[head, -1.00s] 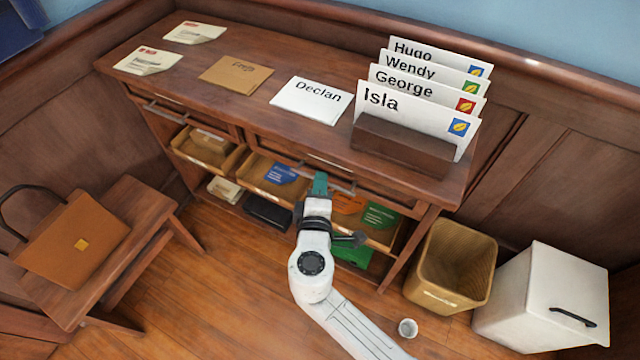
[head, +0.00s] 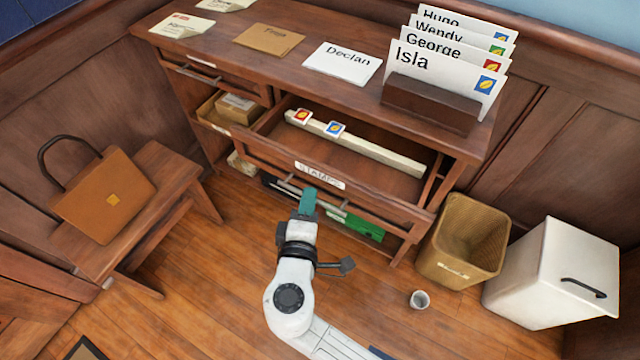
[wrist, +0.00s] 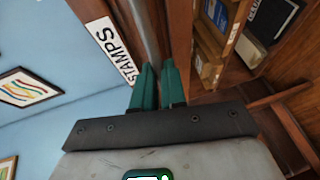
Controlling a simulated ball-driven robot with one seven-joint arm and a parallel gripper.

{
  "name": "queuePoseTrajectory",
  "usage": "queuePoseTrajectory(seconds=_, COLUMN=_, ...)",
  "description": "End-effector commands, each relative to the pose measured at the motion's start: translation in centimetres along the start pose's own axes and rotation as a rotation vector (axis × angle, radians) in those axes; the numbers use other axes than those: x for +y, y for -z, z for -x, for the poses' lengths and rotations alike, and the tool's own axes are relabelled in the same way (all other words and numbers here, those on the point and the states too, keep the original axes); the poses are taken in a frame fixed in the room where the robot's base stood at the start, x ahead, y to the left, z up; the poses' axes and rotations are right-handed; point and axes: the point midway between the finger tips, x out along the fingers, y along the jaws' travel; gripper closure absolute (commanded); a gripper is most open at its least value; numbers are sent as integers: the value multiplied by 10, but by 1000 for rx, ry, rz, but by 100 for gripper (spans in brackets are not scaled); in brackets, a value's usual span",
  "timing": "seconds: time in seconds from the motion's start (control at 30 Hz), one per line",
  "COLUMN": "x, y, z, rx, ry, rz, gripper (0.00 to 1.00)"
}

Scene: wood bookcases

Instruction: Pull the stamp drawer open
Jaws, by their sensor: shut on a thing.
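The stamp drawer (head: 380,178) stands pulled out from the desk in the head view. Its front carries a white label (head: 320,176) reading STAMPS, which also shows in the wrist view (wrist: 110,48). Inside it lies a long pale strip (head: 385,156) with a red stamp (head: 299,116) and a blue stamp (head: 335,129) near its left end. My gripper (head: 308,198) is at the drawer front, just below the label.
A letter rack (head: 432,103) with several named envelopes stands on the desk's right. A Declan envelope (head: 343,62) lies beside it. A wicker bin (head: 462,240), white box (head: 555,272) and small cup (head: 419,299) stand on the floor right. A bench (head: 135,215) with a bag stands left.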

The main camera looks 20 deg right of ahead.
Motion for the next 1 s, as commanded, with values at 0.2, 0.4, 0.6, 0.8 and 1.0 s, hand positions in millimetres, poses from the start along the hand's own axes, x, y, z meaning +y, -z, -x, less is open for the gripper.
queuePoseTrajectory(seconds=0.2, x=-9, y=14, z=35, rx=2, ry=2, rz=2, gripper=100)
queuePoseTrajectory(seconds=0.4, x=-12, y=21, z=52, rx=1, ry=2, rz=1, gripper=100)
queuePoseTrajectory(seconds=0.6, x=-14, y=23, z=57, rx=0, ry=2, rz=1, gripper=100)
queuePoseTrajectory(seconds=0.8, x=-14, y=23, z=57, rx=-1, ry=2, rz=1, gripper=100)
queuePoseTrajectory(seconds=1.0, x=-13, y=23, z=57, rx=-1, ry=2, rz=1, gripper=79)
